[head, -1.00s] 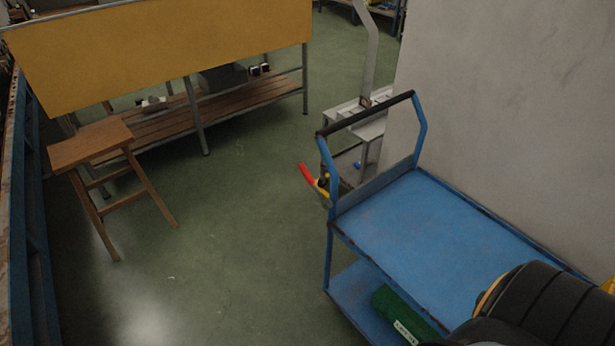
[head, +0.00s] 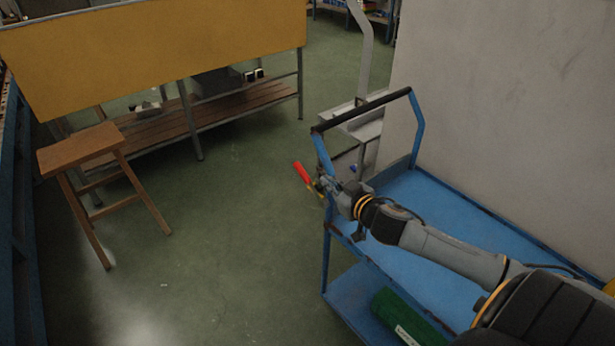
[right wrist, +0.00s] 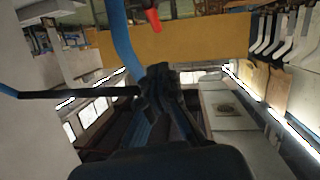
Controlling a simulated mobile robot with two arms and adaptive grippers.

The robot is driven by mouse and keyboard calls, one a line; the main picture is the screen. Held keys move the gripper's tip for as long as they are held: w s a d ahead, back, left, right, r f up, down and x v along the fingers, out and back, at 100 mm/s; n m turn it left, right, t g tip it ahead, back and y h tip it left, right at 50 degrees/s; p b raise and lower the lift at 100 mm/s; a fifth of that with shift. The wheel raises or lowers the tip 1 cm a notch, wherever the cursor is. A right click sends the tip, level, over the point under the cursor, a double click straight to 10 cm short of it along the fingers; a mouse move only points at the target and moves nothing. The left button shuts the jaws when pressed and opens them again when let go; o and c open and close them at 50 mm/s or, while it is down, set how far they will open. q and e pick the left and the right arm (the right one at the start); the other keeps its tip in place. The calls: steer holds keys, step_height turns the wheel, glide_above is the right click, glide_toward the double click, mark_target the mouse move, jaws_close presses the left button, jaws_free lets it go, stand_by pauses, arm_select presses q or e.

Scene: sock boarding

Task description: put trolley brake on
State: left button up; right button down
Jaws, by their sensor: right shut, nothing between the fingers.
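The blue trolley (head: 440,215) stands against the pale wall, with a black-topped push handle (head: 365,110) at its far end. The brake lever (head: 302,172), with a red grip, sticks out to the left of the handle's left post. It also shows at the top of the right wrist view (right wrist: 151,18). My right gripper (head: 328,183) is at the left handle post, close to the lever's lower end. In the right wrist view its fingers (right wrist: 160,80) are together and empty, below the red grip and apart from it. My left gripper is not in view.
A green box (head: 395,315) lies on the trolley's lower shelf. A wooden stool (head: 85,150) and a bench with a yellow panel (head: 160,50) stand at the left. A grey stand (head: 362,120) is behind the handle. The green floor left of the trolley is clear.

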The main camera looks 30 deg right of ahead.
steer(key=shift+r, duration=0.1)
glide_toward(301, 171)
steer(key=w+r, duration=0.2)
steer(key=w, duration=0.2)
steer(key=shift+w+d+f+b, duration=0.15)
steer(key=shift+w+f, duration=0.35)
steer(key=shift+f, duration=0.3)
steer(key=shift+w+d+f+b, duration=0.15)
steer(key=shift+w+f, duration=0.35)
steer(key=shift+f, duration=0.35)
steer(key=shift+a, duration=0.1)
steer(key=shift+w+f, duration=0.45)
steer(key=shift+w, duration=0.1)
steer(key=shift+r, duration=0.15)
